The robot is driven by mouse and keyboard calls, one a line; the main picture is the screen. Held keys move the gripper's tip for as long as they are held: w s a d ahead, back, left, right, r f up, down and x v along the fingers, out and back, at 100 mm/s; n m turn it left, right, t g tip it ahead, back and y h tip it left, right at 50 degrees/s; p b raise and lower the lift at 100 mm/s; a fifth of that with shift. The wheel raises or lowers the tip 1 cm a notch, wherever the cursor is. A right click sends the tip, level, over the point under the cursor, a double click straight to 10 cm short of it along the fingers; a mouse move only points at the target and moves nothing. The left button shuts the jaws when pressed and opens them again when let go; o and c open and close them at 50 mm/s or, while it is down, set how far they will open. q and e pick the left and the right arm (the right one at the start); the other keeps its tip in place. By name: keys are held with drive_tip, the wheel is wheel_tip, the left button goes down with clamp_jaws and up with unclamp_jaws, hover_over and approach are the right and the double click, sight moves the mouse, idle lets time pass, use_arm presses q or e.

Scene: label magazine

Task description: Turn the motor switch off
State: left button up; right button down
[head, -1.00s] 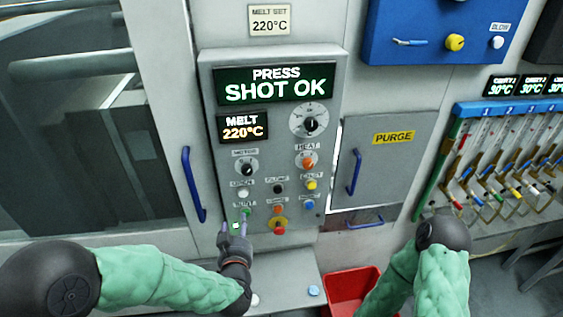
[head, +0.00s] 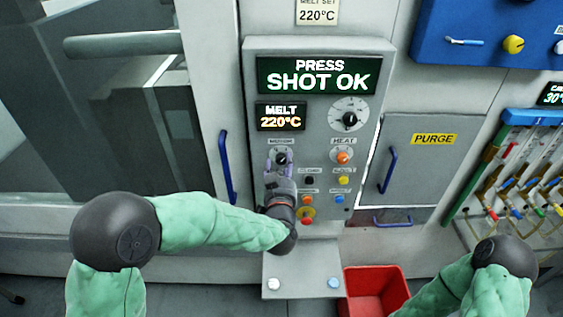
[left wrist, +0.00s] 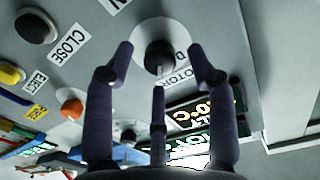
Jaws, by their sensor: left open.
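The motor switch (head: 281,158) is a black rotary knob on a pale round plate, under the MOTOR label on the grey control panel (head: 385,75). In the left wrist view the knob (left wrist: 159,55) shows between the fingertips. My left gripper (head: 279,170) is open in front of the knob, its fingers on either side of it; I cannot tell whether they touch it. The gripper hides the buttons below the switch. It also shows in the left wrist view (left wrist: 165,62). My right arm is at the lower right, its gripper out of frame.
The HEAT knob (head: 343,157) is orange and sits just right of the motor switch. Several coloured buttons lie below. A red bin (head: 372,290) stands under the panel. Blue door handles (head: 226,167) flank the panel on both sides.

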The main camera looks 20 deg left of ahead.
use_arm(q)
drive_tip(key=shift+x, duration=1.15)
clamp_jaws()
